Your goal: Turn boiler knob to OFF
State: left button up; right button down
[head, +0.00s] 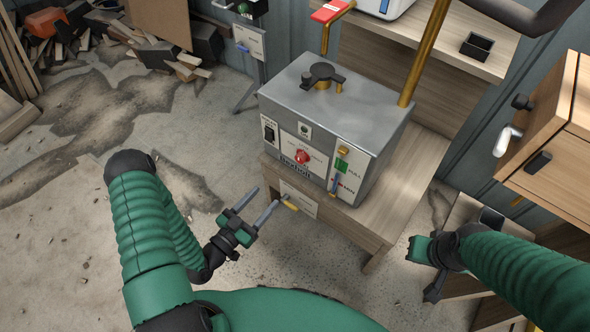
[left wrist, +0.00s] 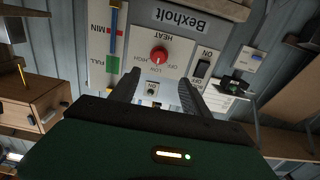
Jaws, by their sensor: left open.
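The boiler (head: 335,120) is a grey metal box standing on a wooden bench. Its red knob (head: 302,157) sits in the middle of the white front panel. In the left wrist view the red knob (left wrist: 159,55) shows upside down, with HEAT, OFF, LOW and HIGH lettering around it. My left gripper (head: 264,202) is open and empty, below and left of the panel, apart from the knob. In the left wrist view its two fingers (left wrist: 160,88) point toward the panel, with the knob beyond their tips. My right gripper (head: 425,262) is at the lower right, away from the boiler; its fingers are unclear.
A black switch (head: 269,132) and a level gauge (head: 341,165) flank the knob on the panel. A brass pipe (head: 425,55) rises from the boiler. Wooden drawers (head: 550,150) stand at the right. Scrap wood (head: 160,55) lies at the back left; the floor at left is mostly open.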

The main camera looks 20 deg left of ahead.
aim_at(298, 161)
pick_arm(q)
jog(key=b+x, duration=0.3)
jog(key=x, duration=1.2)
jog(key=shift+w+d+f, duration=0.1)
jog(key=shift+w+d, duration=0.15)
jog(key=shift+w, duration=0.25)
grip_shut()
